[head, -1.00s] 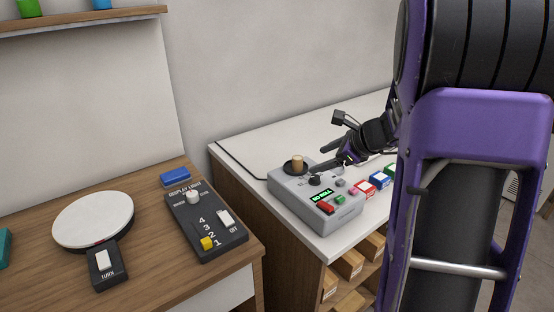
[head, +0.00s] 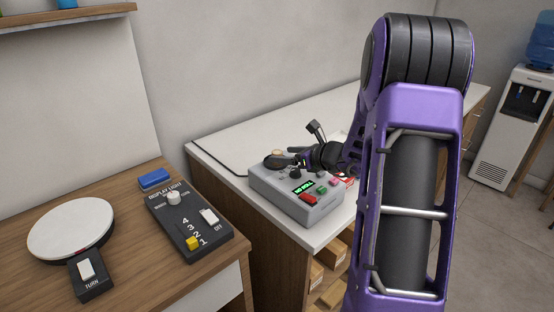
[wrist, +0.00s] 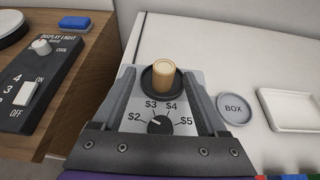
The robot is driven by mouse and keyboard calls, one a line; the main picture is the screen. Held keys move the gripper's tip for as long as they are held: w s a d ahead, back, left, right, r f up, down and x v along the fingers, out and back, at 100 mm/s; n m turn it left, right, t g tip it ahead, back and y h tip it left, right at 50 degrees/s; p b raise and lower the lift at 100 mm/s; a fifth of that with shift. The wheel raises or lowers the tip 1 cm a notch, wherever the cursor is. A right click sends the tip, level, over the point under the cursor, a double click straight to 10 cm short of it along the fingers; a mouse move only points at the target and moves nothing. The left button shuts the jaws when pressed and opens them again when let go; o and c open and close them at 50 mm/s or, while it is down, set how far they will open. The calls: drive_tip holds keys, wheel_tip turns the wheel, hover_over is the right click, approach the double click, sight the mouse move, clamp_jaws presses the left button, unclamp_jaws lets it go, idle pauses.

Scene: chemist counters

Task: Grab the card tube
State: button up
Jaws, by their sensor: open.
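The card tube, a short tan cylinder (wrist: 163,75), stands upright in a dark round holder (wrist: 154,90) on top of a grey machine with a dial marked $2 to $5. My gripper (head: 293,159) is open and low over the grey machine (head: 328,206). In the wrist view its two fingers stand on either side of the tube and dial, with the tube between them near the tips and apart from both.
A wooden counter (head: 130,270) at left holds a turntable (head: 70,228), a display light panel (head: 188,222) and a blue block (head: 154,179).

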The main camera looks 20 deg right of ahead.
drive_tip(key=x, duration=0.7)
drive_tip(key=shift+w+d+f, duration=0.15)
drive_tip(key=shift+w+d, duration=0.05)
drive_tip(key=shift+w, duration=0.1)
clamp_jaws()
